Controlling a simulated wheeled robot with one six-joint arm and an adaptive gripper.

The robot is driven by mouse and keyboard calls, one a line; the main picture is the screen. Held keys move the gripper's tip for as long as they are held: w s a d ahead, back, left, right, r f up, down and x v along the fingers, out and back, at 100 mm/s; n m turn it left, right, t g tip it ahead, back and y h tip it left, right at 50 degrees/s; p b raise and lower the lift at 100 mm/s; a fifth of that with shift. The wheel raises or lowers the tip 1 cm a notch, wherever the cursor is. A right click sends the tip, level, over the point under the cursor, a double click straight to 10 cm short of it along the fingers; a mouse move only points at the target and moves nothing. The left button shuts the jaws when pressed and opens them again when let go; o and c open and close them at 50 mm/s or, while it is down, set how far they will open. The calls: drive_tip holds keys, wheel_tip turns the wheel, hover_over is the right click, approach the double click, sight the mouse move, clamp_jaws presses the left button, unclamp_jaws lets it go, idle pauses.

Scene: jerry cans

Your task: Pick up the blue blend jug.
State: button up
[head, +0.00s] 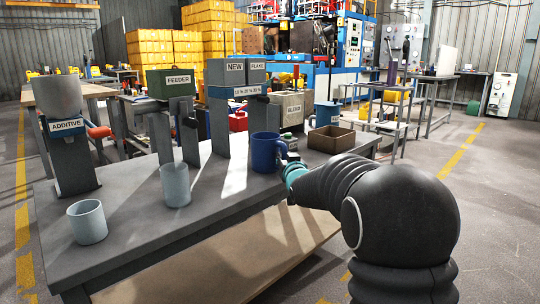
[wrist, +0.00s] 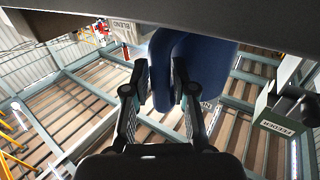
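The blue jug (head: 266,152) is on or just above the grey table (head: 130,222), near its right front edge; I cannot tell if its base touches. My gripper (head: 286,163) reaches it from the right, at the handle side. In the wrist view the jug (wrist: 208,65) shows large, with its handle (wrist: 161,82) filling the gap between the two fingers of my gripper (wrist: 160,85). The fingers look closed in on the handle. The jug's inside and far side are hidden.
Two pale cups, one at the front left (head: 87,222) and one mid-table (head: 175,185), stand left of the jug. The additive stand (head: 70,150) and feeder stand (head: 172,110) rise behind them. A brown open box (head: 331,139) lies right of the jug.

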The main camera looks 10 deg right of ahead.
drive_tip(key=shift+w, duration=0.1)
clamp_jaws()
